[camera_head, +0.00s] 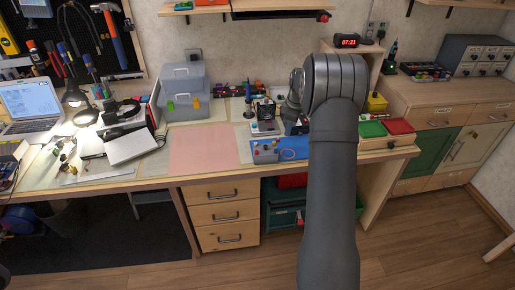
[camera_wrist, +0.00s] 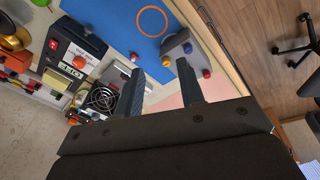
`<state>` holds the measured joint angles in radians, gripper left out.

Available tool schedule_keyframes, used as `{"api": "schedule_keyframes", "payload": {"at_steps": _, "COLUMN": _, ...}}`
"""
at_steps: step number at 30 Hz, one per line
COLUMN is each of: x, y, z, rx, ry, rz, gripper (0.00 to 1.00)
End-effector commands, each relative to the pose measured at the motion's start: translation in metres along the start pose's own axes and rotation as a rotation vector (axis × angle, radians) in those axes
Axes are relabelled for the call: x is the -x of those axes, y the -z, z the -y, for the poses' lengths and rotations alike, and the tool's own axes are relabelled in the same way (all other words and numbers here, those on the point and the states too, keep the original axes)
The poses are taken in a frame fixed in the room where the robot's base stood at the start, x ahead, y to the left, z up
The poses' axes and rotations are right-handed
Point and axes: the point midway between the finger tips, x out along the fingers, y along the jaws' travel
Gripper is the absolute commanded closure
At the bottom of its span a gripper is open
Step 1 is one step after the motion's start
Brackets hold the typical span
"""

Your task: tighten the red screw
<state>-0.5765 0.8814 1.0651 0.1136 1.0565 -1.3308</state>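A small grey block (camera_wrist: 177,45) with coloured round heads sits at the edge of the blue mat in the wrist view. One head is red (camera_wrist: 206,73), at the block's lower right, and looks like the red screw. A blue and an orange head are beside it. In the head view the block (camera_head: 265,153) stands near the bench's front edge, but its heads are too small to tell apart surely. My gripper (camera_wrist: 162,66) is open and empty. Its fingers reach toward the block, the right finger near the red head; contact cannot be told. My arm hides the gripper in the head view.
The blue mat (camera_wrist: 125,22) bears an orange ring. A boxy device (camera_wrist: 74,52) and a fan unit (camera_wrist: 101,98) stand close to the left finger. A pink mat (camera_head: 201,150) left of the block is clear. Red and green trays (camera_head: 399,126) lie right of my arm.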

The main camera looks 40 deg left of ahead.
Motion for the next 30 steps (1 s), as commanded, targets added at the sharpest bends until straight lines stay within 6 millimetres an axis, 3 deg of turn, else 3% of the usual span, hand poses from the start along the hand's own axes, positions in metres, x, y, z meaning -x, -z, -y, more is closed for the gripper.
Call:
{"api": "schedule_keyframes", "payload": {"at_steps": 1, "x": 0.007, "y": 0.015, "z": 0.004, "rx": 0.125, "ry": 0.011, "rz": 0.007, "gripper": 0.65}}
{"api": "schedule_keyframes", "payload": {"at_steps": 9, "x": 0.043, "y": 0.077, "z": 0.029, "rx": 0.804, "ry": 0.093, "rz": 0.038, "gripper": 0.65}}
{"api": "schedule_keyframes", "payload": {"at_steps": 15, "x": 0.065, "y": 0.109, "z": 0.047, "rx": 1.194, "ry": 0.153, "rz": 0.042, "gripper": 0.65}}
{"api": "schedule_keyframes", "payload": {"at_steps": 23, "x": 0.072, "y": 0.12, "z": 0.056, "rx": 1.37, "ry": 0.184, "rz": 0.041, "gripper": 0.65}}
{"api": "schedule_keyframes", "payload": {"at_steps": 30, "x": 0.037, "y": 0.115, "z": 0.06, "rx": 1.37, "ry": 0.187, "rz": 0.04, "gripper": 0.65}}
